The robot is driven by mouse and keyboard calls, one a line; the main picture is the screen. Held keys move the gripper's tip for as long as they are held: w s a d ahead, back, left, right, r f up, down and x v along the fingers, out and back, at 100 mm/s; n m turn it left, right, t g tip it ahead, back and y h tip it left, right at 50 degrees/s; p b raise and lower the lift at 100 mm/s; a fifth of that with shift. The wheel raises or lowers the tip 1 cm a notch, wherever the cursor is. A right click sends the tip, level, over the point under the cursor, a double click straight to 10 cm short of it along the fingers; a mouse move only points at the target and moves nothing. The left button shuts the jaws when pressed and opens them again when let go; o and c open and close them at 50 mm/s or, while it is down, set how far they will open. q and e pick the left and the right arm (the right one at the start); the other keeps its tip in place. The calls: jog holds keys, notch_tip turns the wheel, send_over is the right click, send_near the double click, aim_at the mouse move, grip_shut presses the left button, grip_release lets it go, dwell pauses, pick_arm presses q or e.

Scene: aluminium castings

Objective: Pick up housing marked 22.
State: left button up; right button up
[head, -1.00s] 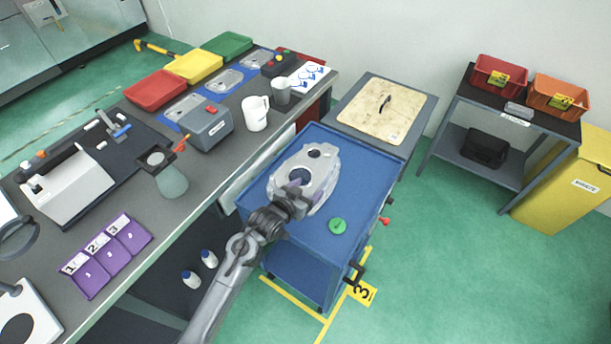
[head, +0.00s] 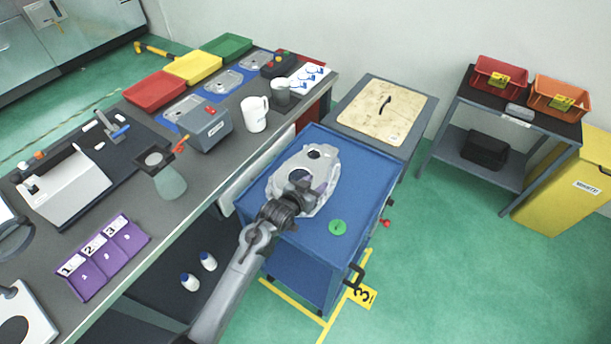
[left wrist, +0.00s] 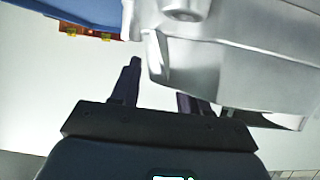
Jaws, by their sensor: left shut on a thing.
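A silvery cast housing (head: 325,172) with round dark openings is at the blue trolley top (head: 365,205) in the head view. I cannot read a number on it. My left gripper (head: 303,186) is shut on the housing's near side. In the left wrist view the housing (left wrist: 225,60) fills the upper right, and the left gripper (left wrist: 160,85) has one finger in plain view and the other partly hidden behind the casting. I cannot tell whether the housing rests on the trolley or is just clear of it. My right gripper is out of view.
A green disc (head: 338,227) lies on the trolley right of my arm. The grey workbench (head: 130,190) with a white mug (head: 254,114) and a grey box (head: 206,127) is to the left. A wooden-topped stand (head: 385,108) adjoins the trolley's far end.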

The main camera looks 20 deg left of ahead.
pick_arm(q)
grip_shut()
jog(key=shift+s, duration=0.1)
jog(key=shift+r, duration=0.2)
